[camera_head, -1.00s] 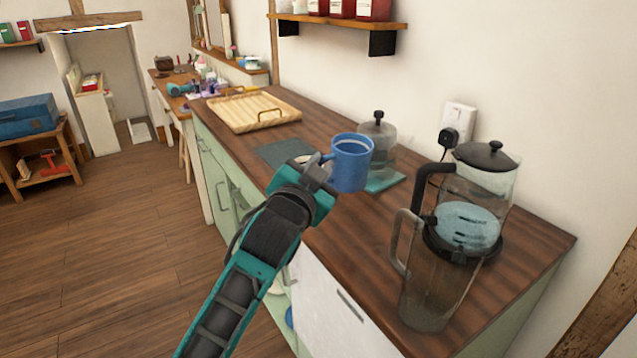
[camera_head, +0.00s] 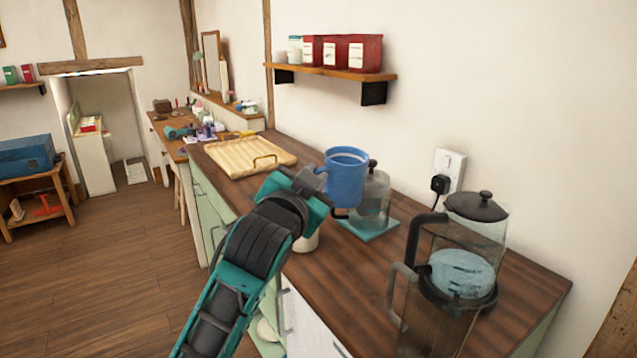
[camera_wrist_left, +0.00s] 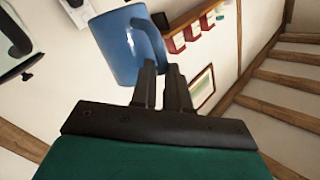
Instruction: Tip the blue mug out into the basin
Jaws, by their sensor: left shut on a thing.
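The blue mug (camera_head: 346,182) is held upright above the wooden counter, in front of a glass jar with a dark knob. My left gripper (camera_head: 318,182) is shut on the mug's handle side, and its arm comes up from the bottom left. In the left wrist view the mug (camera_wrist_left: 118,50) is at the jaw tips (camera_wrist_left: 163,85), with its handle towards them. I cannot see what is inside the mug. No basin can be made out in these frames. My right gripper is not in view.
The glass jar (camera_head: 374,200) stands on a teal mat (camera_head: 375,228) close behind the mug. Two glass jugs (camera_head: 450,270) stand at the counter's right. A pale cup (camera_head: 308,242) is partly hidden beneath my gripper. A wooden tray (camera_head: 235,158) lies further back.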

